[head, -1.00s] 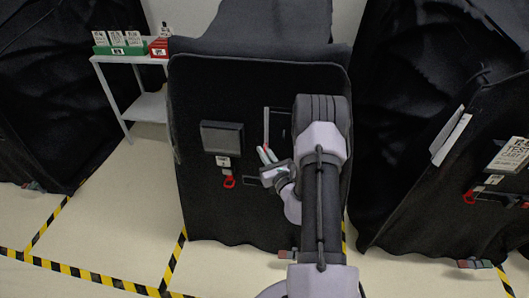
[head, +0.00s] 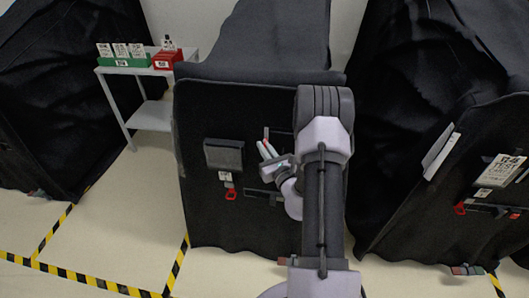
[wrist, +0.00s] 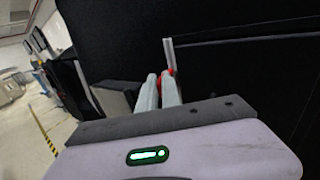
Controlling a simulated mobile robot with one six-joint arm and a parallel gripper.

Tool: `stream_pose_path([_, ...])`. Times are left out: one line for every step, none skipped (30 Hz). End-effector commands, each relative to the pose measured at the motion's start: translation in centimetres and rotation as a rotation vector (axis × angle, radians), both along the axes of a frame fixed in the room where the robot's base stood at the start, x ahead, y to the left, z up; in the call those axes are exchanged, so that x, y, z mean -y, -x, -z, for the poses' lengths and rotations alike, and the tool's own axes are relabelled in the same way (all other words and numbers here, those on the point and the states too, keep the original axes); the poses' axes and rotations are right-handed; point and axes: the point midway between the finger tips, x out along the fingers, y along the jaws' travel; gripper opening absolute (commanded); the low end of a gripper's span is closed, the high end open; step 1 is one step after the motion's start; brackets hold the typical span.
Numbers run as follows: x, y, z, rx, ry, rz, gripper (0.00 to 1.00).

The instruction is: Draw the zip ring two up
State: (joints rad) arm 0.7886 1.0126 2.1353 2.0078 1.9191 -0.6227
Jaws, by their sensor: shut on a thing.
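A black covered cart (head: 215,120) stands in the middle of the head view. On its front a short, upright grey zip strip (head: 266,132) shows just above my gripper (head: 265,149). In the wrist view my gripper (wrist: 160,90) has its two pale fingers close together, shut on a small red zip ring (wrist: 172,72). The ring is mostly hidden by the fingers. The grey strip (wrist: 168,52) rises from it. I cannot read a number on the ring.
A grey box (head: 223,153) and a red loop (head: 231,194) hang on the cover, left of my gripper. A white side table (head: 150,118) holds a green box (head: 124,61) and a red box (head: 166,60). Another covered cart (head: 420,200) stands to the right.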

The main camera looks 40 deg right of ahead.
Motion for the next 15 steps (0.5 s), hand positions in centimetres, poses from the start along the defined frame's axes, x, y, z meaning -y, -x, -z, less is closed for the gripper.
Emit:
stream_pose_path([0.0,0.0,-1.8,0.001,0.001,0.000,0.00])
stream_pose_path([0.0,0.0,-2.3,0.001,0.001,0.000,0.00])
stream_pose_path([0.0,0.0,-2.9,0.001,0.001,0.000,0.00])
stream_pose_path([0.0,0.0,-3.2,0.001,0.001,0.000,0.00])
stream_pose_path([0.0,0.0,-3.4,0.001,0.001,0.000,0.00])
stream_pose_path([0.0,0.0,-3.6,0.001,0.001,0.001,0.00])
stream_pose_path([0.0,0.0,-3.7,0.001,0.001,0.001,0.00])
stream_pose_path([0.0,0.0,-3.7,0.000,0.000,0.001,0.00])
stream_pose_path([0.0,0.0,-3.7,0.000,0.000,0.001,0.00])
stream_pose_path([0.0,0.0,-3.7,0.000,0.000,0.001,0.00])
stream_pose_path([0.0,0.0,-3.7,0.000,0.000,0.001,0.00])
stream_pose_path([0.0,0.0,-3.6,0.000,0.000,0.001,0.00])
stream_pose_path([0.0,0.0,-3.6,0.000,0.000,0.001,0.00])
stream_pose_path([0.0,0.0,-3.6,0.000,0.000,0.001,0.00])
stream_pose_path([0.0,0.0,-3.6,0.000,0.000,0.001,0.00])
